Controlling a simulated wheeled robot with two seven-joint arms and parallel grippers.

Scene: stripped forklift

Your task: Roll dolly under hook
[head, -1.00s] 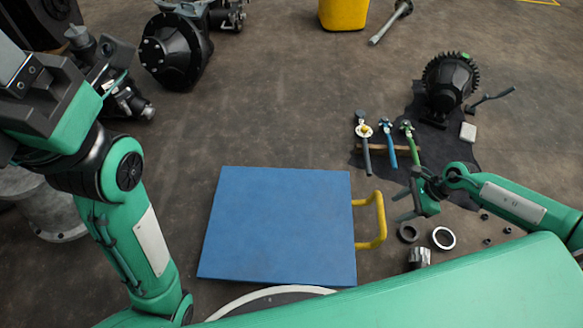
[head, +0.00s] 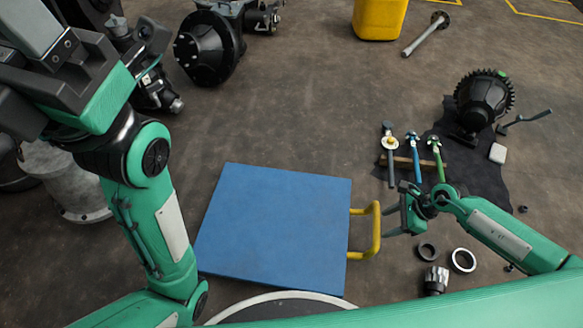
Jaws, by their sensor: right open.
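The dolly (head: 275,225) is a flat blue platform on the floor in the middle of the head view, close in front of me. Its yellow handle (head: 376,232) sticks out from its right edge. My right gripper (head: 391,222) is open, with its fingers pointing left, just right of the handle's outer bar. It looks very close to the bar; I cannot tell whether it touches. My left arm stands along the left side, and its gripper fingers cannot be made out. No hook can be made out.
A dark mat (head: 470,165) at the right bears tools and a black gear unit (head: 484,98). Metal rings (head: 463,260) lie below my right gripper. A black axle housing (head: 208,47) and a yellow container (head: 379,18) stand farther back.

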